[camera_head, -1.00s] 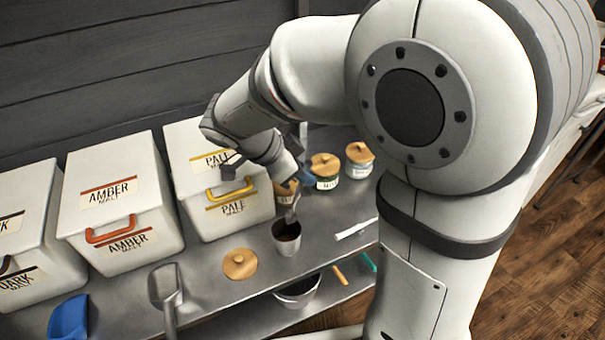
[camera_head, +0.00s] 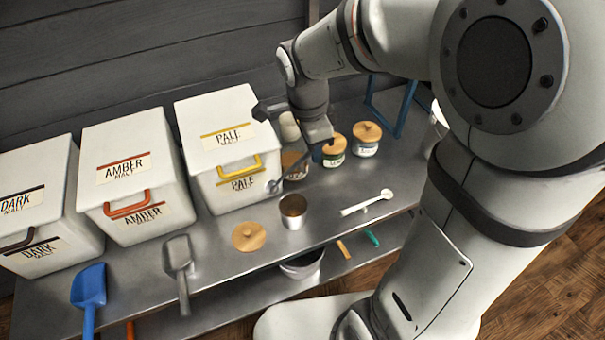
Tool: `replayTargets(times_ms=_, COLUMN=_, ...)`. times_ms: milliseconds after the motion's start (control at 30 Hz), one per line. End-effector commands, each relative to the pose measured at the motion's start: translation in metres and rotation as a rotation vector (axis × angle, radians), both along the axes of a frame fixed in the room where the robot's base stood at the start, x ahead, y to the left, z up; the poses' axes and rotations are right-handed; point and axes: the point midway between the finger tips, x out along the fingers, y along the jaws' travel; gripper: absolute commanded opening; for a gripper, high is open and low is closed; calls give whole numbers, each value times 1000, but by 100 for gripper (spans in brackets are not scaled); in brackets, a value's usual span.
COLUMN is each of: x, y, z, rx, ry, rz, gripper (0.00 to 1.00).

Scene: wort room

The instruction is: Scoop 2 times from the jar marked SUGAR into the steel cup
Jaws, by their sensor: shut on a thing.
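The steel cup (camera_head: 293,212) stands upright on the steel bench, with a brownish inside; I cannot tell its contents. Behind it is an open jar (camera_head: 297,170) with brown contents, partly covered by my gripper and the spoon; no label is readable on it. My gripper (camera_head: 314,150) is shut on a small metal scoop (camera_head: 274,187), whose bowl shows at the left of the open jar, behind the cup. Whether the bowl is loaded is too small to tell. Two jars with wooden lids, one green-labelled (camera_head: 334,152) and one beside it (camera_head: 366,140), stand right; I cannot read SUGAR.
A loose wooden lid (camera_head: 249,236) lies left of the cup. A white spoon (camera_head: 367,203) lies to its right. Pale (camera_head: 225,150), amber (camera_head: 130,170) and dark malt bins stand left, with a grey scoop (camera_head: 178,262) and a blue scoop (camera_head: 89,287) in front.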

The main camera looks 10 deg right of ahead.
Motion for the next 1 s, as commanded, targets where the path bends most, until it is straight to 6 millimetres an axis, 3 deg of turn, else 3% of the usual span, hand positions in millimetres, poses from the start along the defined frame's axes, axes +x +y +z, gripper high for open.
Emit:
replayTargets(times_ms=600, x=2, y=-7, z=14, rx=563, ry=105, rz=-5, gripper=0)
replayTargets(times_ms=1000, x=1, y=-7, z=12, rx=581, ry=116, rz=25, gripper=0)
